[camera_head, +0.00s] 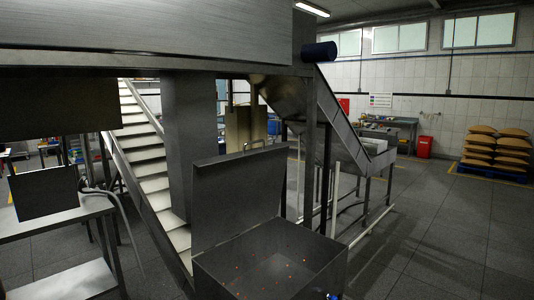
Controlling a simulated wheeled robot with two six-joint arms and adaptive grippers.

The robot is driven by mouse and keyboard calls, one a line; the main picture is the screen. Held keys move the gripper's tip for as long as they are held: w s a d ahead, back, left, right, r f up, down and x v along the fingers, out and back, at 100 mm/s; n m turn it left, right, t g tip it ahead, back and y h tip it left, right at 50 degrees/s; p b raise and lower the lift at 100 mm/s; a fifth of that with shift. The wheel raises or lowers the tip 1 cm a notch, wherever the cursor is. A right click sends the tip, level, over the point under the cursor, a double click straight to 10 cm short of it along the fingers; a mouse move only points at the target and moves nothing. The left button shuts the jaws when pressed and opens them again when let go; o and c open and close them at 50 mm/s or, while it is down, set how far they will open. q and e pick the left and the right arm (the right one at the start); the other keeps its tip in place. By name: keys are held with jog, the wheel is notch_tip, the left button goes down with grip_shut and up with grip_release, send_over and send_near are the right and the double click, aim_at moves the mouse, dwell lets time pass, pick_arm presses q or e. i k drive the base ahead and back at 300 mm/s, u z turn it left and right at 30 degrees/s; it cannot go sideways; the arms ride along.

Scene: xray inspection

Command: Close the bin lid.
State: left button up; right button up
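A metal bin (325,267) stands at the bottom middle of the head view, its lower part cut off by the frame edge. Its lid (240,197) is open, standing up and leaning slightly back from the rear edge. Several small orange specks lie inside the bin. Neither of my grippers can be made out.
A steel table (60,226) is at the left. A sloped conveyor (340,120) rises behind the bin. Sacks on a pallet (495,150) are far right. The right floor is clear.

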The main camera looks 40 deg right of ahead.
aim_at(233, 195)
jog(key=i, duration=0.45)
jog(key=u, duration=2.3)
jog(key=k, duration=1.45)
jog(key=z, duration=0.55)
